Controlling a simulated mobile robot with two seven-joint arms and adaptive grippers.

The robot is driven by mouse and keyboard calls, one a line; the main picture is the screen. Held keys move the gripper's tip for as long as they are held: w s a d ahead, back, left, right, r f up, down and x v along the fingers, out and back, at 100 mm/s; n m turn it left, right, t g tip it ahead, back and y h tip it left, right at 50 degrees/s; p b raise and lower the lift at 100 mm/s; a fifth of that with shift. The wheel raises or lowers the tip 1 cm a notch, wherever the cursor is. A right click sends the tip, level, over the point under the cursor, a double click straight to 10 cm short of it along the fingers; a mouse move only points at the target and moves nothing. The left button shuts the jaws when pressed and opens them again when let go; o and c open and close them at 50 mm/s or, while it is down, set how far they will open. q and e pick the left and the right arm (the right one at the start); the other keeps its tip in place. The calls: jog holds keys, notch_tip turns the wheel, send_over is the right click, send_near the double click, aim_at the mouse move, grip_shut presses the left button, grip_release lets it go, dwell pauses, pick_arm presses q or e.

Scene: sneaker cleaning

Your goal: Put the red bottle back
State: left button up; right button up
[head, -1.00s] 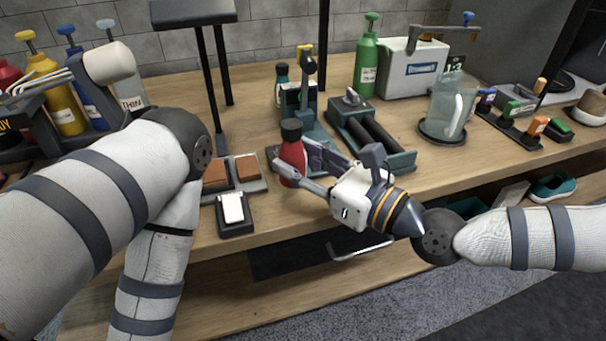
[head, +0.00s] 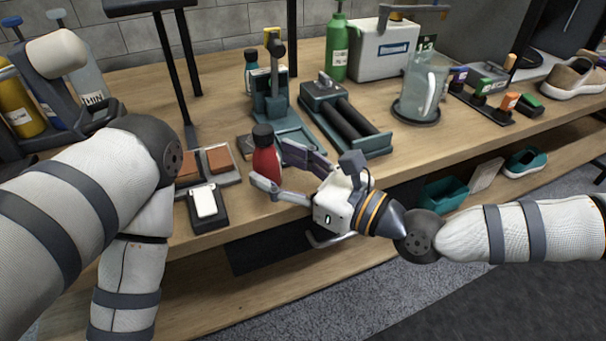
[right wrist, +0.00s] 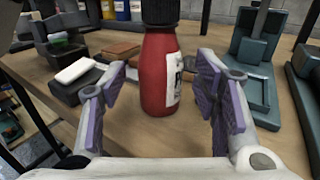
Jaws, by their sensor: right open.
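The red bottle (head: 265,160) with a black cap stands upright on the workbench, near its front edge. It also shows in the right wrist view (right wrist: 161,72), upright between the two fingers and apart from both, its white label facing right. My right gripper (head: 272,170) is open, its fingers spread on either side of the bottle; the fingers also show in the right wrist view (right wrist: 165,105). My left arm comes in from the left, but its gripper is not visible in the head view.
A white pad on a dark holder (head: 204,203) and brown blocks (head: 219,160) lie left of the bottle. A teal press (head: 275,115) and a roller unit (head: 345,120) stand behind it. A green bottle (head: 336,50) and a clear pitcher (head: 424,85) stand farther right.

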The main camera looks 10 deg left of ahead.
jog(key=v, duration=1)
jog(key=shift+s+d, duration=0.2)
jog(key=shift+d, duration=0.15)
